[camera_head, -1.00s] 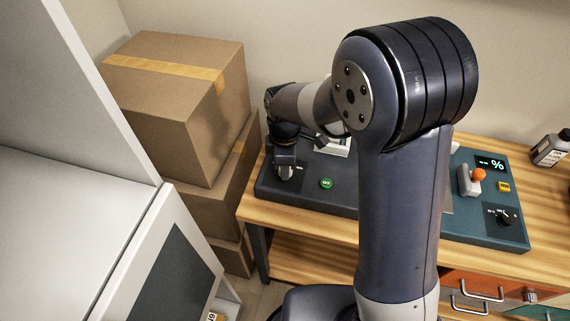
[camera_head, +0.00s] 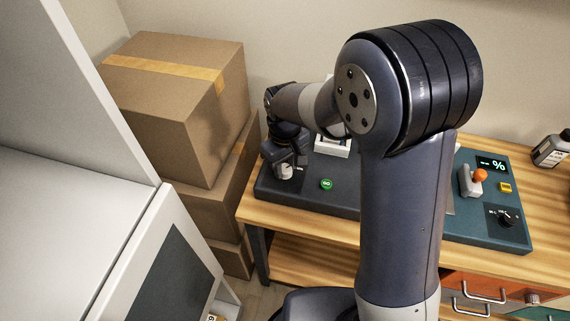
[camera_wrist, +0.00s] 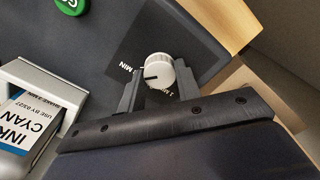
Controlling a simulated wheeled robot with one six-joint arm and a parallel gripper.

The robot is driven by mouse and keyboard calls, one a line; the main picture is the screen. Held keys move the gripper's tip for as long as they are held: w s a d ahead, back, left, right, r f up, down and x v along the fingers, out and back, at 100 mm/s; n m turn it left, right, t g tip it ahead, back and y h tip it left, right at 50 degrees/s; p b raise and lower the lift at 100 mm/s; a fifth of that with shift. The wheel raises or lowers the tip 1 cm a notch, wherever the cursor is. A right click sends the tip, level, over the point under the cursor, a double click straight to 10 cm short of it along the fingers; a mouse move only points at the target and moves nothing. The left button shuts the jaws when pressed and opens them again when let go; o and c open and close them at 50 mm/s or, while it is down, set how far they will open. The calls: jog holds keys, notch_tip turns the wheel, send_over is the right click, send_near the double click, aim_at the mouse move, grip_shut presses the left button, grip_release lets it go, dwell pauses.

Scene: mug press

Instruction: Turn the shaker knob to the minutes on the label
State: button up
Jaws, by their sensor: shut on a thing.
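The white shaker knob (camera_wrist: 159,72) stands on the dark panel in the wrist view, between the two grey fingers of my gripper (camera_wrist: 158,88), which is shut on it. A black pointer line on the knob points left in that view, roughly toward one of the printed "MIN" marks (camera_wrist: 128,68). Another "MIN" mark (camera_wrist: 172,92) lies below the knob. A bottle label (camera_wrist: 22,118) reads "INK CYAN" and has a small "SHAKE" line with minutes; its figure is too small to read surely. In the head view my gripper (camera_head: 285,170) is over the panel's left end.
A green GO button (camera_head: 326,184) sits right of the knob on the panel (camera_head: 345,205). A white holder (camera_wrist: 40,85) carries the labelled bottle. Cardboard boxes (camera_head: 180,100) stand left of the bench. A second panel (camera_head: 480,228) with an orange-topped lever (camera_head: 480,175) is at the right.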

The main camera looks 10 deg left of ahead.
aim_at(285, 168)
jog(key=shift+m, duration=0.9)
jog(key=o, duration=1)
jog(key=shift+r, duration=0.15)
notch_tip(285, 168, up, 11)
jog(key=shift+f, duration=0.2)
jog(key=shift+f, duration=0.1)
